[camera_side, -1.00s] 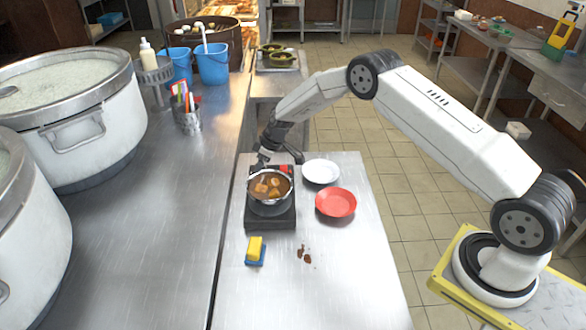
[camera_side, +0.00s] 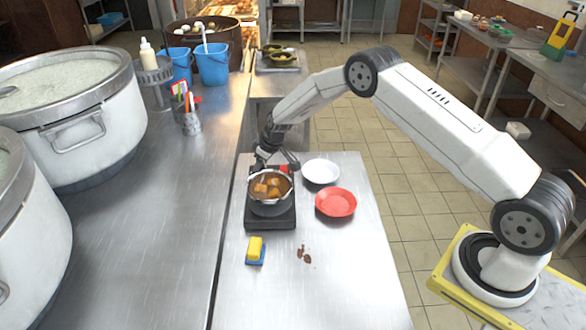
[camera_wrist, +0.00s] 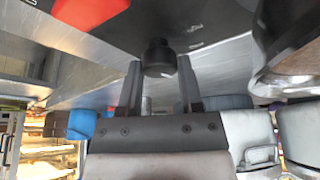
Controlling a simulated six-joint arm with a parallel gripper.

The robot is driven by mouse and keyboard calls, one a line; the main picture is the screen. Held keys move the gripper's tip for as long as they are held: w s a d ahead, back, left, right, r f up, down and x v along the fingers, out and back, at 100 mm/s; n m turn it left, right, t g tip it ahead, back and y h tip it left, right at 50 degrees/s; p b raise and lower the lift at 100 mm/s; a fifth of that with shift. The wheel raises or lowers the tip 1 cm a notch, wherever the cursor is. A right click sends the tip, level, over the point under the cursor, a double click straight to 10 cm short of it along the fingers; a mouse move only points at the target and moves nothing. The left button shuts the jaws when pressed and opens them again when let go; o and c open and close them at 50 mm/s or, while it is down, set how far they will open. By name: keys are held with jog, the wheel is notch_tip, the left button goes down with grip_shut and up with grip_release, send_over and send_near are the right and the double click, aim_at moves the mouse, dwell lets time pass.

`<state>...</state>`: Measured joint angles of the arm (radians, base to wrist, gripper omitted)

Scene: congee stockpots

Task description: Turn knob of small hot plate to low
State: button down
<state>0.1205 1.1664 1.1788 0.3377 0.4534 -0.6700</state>
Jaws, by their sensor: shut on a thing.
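The small hot plate (camera_side: 256,221) is black with a red part at its far end. It stands on the steel table under a small pot (camera_side: 270,207) of brown stew with chunks. In the wrist view, the hot plate's dark underside or body (camera_wrist: 200,18) is at the top, with a red patch beside it. Its black round knob (camera_wrist: 159,55) sits between my two fingers. My gripper (camera_wrist: 159,66) is shut on the knob. In the side view, my gripper (camera_side: 277,163) is at the hot plate's far end, partly behind the pot. The knob and its setting marks are hidden there.
A white plate (camera_side: 321,171) and a red plate (camera_side: 336,202) lie right of the pot. Large stockpots (camera_side: 70,110) stand on the left counter. The table's front is clear.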

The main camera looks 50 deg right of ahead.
dwell(0.3)
jog(key=shift+c, duration=1.2)
grip_release()
jog(key=v, duration=0.7)
jog(key=shift+s+r, duration=0.25)
jog(key=shift+r, duration=0.1)
